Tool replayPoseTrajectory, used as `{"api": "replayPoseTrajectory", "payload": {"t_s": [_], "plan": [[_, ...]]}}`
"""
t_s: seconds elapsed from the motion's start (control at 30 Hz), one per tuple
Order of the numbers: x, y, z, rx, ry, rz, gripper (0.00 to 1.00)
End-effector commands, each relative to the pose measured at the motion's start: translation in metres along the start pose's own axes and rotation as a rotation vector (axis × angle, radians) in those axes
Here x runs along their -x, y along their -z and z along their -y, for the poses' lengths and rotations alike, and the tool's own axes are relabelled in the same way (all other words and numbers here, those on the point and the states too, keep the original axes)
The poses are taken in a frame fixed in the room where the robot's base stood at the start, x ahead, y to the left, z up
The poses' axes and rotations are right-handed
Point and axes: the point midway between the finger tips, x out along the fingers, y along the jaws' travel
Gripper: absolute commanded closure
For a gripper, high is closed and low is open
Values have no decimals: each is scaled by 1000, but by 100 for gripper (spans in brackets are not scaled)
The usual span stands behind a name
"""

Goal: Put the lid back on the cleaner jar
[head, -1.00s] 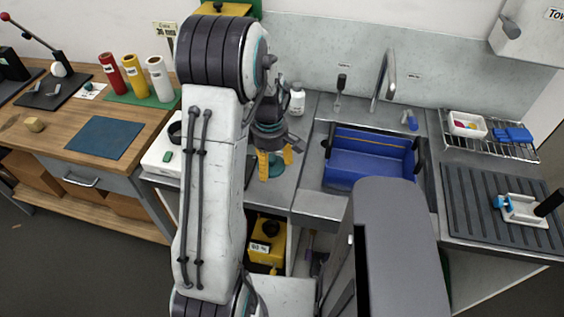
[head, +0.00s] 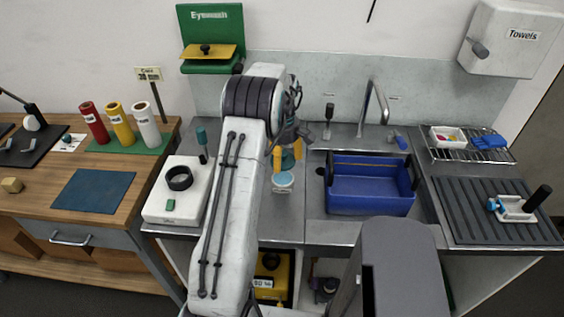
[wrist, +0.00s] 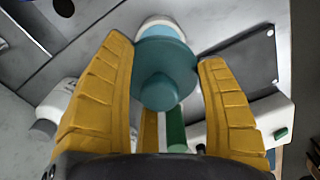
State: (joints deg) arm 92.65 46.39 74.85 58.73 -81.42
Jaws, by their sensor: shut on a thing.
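My gripper (head: 287,155) has its yellow fingers closed on the sides of the round teal lid (wrist: 165,75), whose knob points towards the wrist camera. The lid also shows between the fingers in the head view (head: 288,162). The cleaner jar (head: 283,182), white with a light blue top, stands on the metal counter just below the lid in the head view. In the wrist view, part of the jar (wrist: 160,29) shows past the lid's far edge, and the lid hides the rest. I cannot tell whether lid and jar touch.
A blue basin (head: 370,190) sits in the sink to the right. A white device with a black ring (head: 180,178) stands left of my arm. A white bottle (wrist: 57,108) is near the left finger in the wrist view. Bare counter (head: 280,222) lies in front of the jar.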

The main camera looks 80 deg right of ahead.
Motion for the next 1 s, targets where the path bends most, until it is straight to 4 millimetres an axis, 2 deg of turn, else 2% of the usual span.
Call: {"api": "replayPoseTrajectory", "payload": {"t_s": [0.37,1.0], "plan": [[-16,0,0,5,1,0,49],[-60,0,0,5,0,0,49]]}}
